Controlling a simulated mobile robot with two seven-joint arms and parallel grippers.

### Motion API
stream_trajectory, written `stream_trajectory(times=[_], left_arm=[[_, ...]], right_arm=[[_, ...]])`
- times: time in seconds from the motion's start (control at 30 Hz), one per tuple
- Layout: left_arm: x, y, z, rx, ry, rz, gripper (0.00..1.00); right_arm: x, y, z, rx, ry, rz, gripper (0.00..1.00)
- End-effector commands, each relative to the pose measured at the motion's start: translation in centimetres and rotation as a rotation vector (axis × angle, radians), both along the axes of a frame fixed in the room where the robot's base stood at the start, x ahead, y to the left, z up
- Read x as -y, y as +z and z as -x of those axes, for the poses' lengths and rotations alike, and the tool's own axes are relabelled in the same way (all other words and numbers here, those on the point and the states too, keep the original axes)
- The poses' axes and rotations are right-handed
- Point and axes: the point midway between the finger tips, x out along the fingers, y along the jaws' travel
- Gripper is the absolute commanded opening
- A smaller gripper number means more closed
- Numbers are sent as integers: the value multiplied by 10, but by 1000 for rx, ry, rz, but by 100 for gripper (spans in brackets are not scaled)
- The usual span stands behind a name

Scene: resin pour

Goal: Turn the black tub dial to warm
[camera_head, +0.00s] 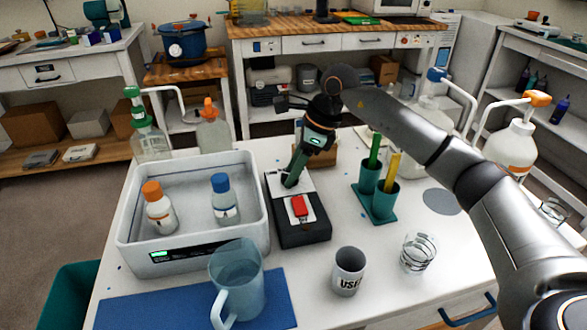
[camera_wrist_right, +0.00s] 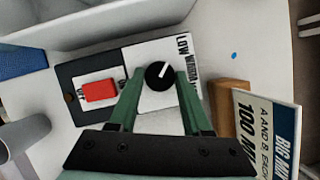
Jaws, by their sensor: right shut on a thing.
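The black dial (camera_wrist_right: 158,75) sits on a white label plate (camera_wrist_right: 140,59) of a dark control box (camera_head: 304,233). Its white pointer line points up and right in the right wrist view, towards the printed words, of which "LOW" reads clearly and the one beside it less so. My right gripper (camera_head: 290,183) reaches down onto the box from above. Its green fingers (camera_wrist_right: 158,88) are shut on the dial, one on each side. In the head view the gripper hides the dial. A red switch (camera_head: 299,206) is on the same box, also seen in the wrist view (camera_wrist_right: 99,91). My left gripper is not in view.
A white tub (camera_head: 190,256) with two bottles stands left of the box. A clear jug (camera_head: 237,285), a mug (camera_head: 348,271) and a glass (camera_head: 418,252) stand in front. A green holder (camera_head: 375,206) with stirrers is to the right. A sign (camera_wrist_right: 262,135) stands close to the gripper.

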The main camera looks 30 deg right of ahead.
Motion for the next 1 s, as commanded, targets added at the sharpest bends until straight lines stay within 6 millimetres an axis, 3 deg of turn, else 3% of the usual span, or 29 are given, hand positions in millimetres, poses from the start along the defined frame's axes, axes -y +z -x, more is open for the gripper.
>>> stream_trajectory(times=[0.37, 1.0], left_arm=[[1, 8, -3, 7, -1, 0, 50], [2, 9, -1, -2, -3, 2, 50]], right_arm=[[-1, 1, 1, 1, -165, -1, 0], [-5, 0, 3, 2, -694, 0, 0]])
